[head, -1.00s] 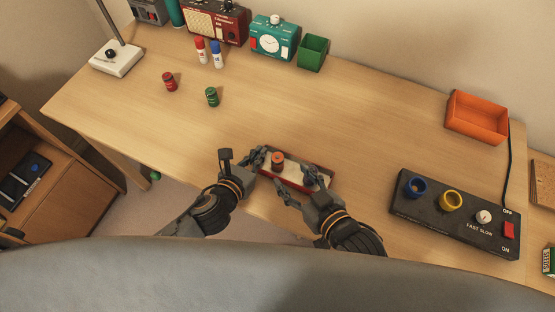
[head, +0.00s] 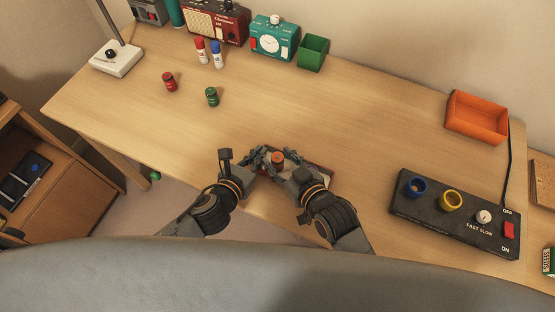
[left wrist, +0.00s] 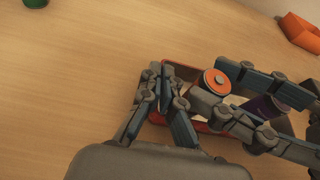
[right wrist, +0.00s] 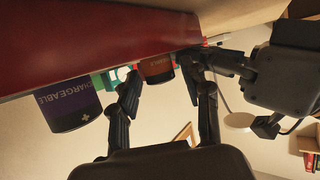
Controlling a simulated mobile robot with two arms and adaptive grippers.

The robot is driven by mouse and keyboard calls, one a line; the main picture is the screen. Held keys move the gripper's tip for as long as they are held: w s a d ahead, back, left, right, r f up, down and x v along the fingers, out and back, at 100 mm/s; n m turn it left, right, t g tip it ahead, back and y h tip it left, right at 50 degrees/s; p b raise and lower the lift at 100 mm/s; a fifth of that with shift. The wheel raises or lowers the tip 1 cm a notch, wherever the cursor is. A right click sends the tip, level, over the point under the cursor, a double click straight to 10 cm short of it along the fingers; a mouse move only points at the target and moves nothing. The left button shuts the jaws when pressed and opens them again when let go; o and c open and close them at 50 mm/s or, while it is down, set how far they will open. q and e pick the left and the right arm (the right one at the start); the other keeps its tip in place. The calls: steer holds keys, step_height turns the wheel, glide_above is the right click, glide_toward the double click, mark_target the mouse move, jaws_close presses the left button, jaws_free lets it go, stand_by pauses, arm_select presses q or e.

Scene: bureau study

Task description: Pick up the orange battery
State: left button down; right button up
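The orange battery (head: 277,158) stands upright in a small red tray (head: 326,188) near the desk's front edge. Its orange top shows in the left wrist view (left wrist: 217,82). My right gripper (head: 284,167) is open, with one finger on either side of the battery; contact is unclear. In the right wrist view the battery (right wrist: 157,69) shows between these fingers. My left gripper (left wrist: 163,72) has its fingertips together, empty, just left of the battery. A purple battery (right wrist: 72,103) stands in the tray beside the right gripper, partly hidden in the left wrist view (left wrist: 262,107).
A black switch panel (head: 440,222) with blue and yellow rings lies to the right. An orange bin (head: 478,118) is at the back right. Red (head: 169,82) and green (head: 212,97) batteries stand at the left. The desk's middle is clear.

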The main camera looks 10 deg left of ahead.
mark_target(280, 161)
jaws_close()
step_height(280, 161, up, 10)
steer(key=shift+r, duration=0.1)
arm_select(q)
steer(key=c, duration=1.4)
jaws_free()
steer(key=shift+c, duration=0.2)
